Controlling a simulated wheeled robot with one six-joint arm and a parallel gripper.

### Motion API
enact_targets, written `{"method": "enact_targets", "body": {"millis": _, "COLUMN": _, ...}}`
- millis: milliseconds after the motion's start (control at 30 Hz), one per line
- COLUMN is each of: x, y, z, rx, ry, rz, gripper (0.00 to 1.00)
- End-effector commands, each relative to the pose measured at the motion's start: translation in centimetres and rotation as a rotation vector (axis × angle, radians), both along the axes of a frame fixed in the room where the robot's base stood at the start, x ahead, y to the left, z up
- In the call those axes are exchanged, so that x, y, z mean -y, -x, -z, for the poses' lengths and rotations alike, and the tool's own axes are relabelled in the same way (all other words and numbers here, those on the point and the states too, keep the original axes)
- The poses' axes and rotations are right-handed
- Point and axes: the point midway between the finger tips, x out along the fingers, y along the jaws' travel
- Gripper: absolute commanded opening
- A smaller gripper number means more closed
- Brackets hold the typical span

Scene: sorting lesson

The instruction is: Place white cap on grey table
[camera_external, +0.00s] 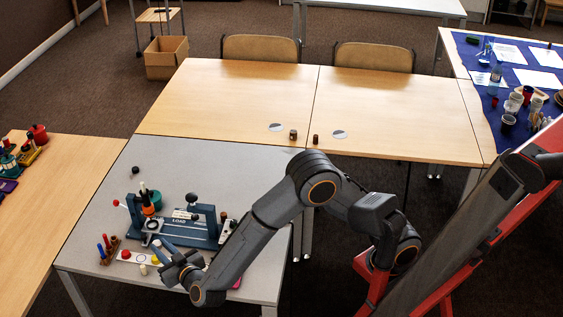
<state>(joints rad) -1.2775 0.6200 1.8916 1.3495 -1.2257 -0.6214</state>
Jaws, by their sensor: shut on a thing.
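The grey table (100,215) stands at the lower left. My gripper (164,247) is low over its front part, among small items, pointing up and left. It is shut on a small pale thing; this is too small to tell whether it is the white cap. A small whitish piece (143,270) stands on the table just left of my gripper. A small yellow piece (155,260) is beside it. My wrist and forearm hide part of the table's front right.
A blue-grey device (205,232) with posts stands behind my gripper. A dark ball (136,169) lies farther back. The table's back right area is clear.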

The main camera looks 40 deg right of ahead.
Motion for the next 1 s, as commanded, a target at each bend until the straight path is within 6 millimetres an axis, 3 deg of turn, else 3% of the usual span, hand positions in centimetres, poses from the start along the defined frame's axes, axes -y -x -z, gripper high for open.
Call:
{"method": "enact_targets", "body": {"millis": 600, "x": 0.1, "y": 0.0, "z": 10.0, "rx": -0.001, "ry": 0.002, "rz": 0.0, "gripper": 0.0}}
{"method": "enact_targets", "body": {"millis": 867, "x": 0.0, "y": 0.0, "z": 12.0, "rx": 0.0, "ry": 0.0, "rz": -0.001, "gripper": 0.0}}
{"method": "enact_targets", "body": {"millis": 1000, "x": 0.0, "y": 0.0, "z": 13.9, "rx": -0.001, "ry": 0.002, "rz": -0.001, "gripper": 0.0}}
